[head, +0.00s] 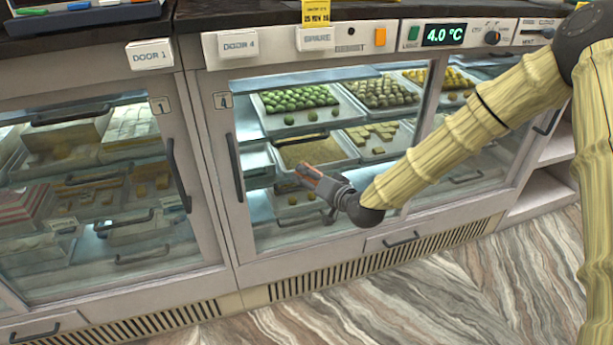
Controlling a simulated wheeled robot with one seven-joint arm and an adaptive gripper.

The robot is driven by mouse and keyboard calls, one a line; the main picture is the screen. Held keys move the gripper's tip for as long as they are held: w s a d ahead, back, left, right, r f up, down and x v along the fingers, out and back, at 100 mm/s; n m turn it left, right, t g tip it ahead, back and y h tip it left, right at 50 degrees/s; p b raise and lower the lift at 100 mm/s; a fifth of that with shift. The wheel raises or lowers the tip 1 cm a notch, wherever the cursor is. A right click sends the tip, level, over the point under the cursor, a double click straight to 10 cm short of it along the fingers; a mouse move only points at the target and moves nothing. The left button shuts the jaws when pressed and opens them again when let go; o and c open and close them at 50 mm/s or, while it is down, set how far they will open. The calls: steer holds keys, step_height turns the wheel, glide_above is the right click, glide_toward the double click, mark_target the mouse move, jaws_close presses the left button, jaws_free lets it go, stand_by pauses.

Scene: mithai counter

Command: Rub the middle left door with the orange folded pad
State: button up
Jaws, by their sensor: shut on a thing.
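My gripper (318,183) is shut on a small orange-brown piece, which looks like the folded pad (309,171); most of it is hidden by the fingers. The gripper is in front of the glass of the door (233,167) tagged 4, over its lower middle part. I cannot tell whether the pad touches the glass. This door is closed, with a dark vertical handle at its left edge. To its left is a closed door (186,130) tagged 1, with its handle at the right edge. I cannot tell for sure which one is the middle left door.
Trays of green and yellow sweets (300,105) sit behind the glass. Above are labels, switches and a 4.0 °C display (444,35). A drawer handle (402,240) and vent grille (350,268) are below. Open shelves (540,190) stand at right. The striped floor (440,295) is clear.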

steer(key=shift+s, duration=0.3)
steer(key=shift+s+d, duration=0.25)
steer(key=shift+s, duration=0.4)
steer(key=shift+s+d, duration=0.25)
steer(key=shift+s, duration=0.4)
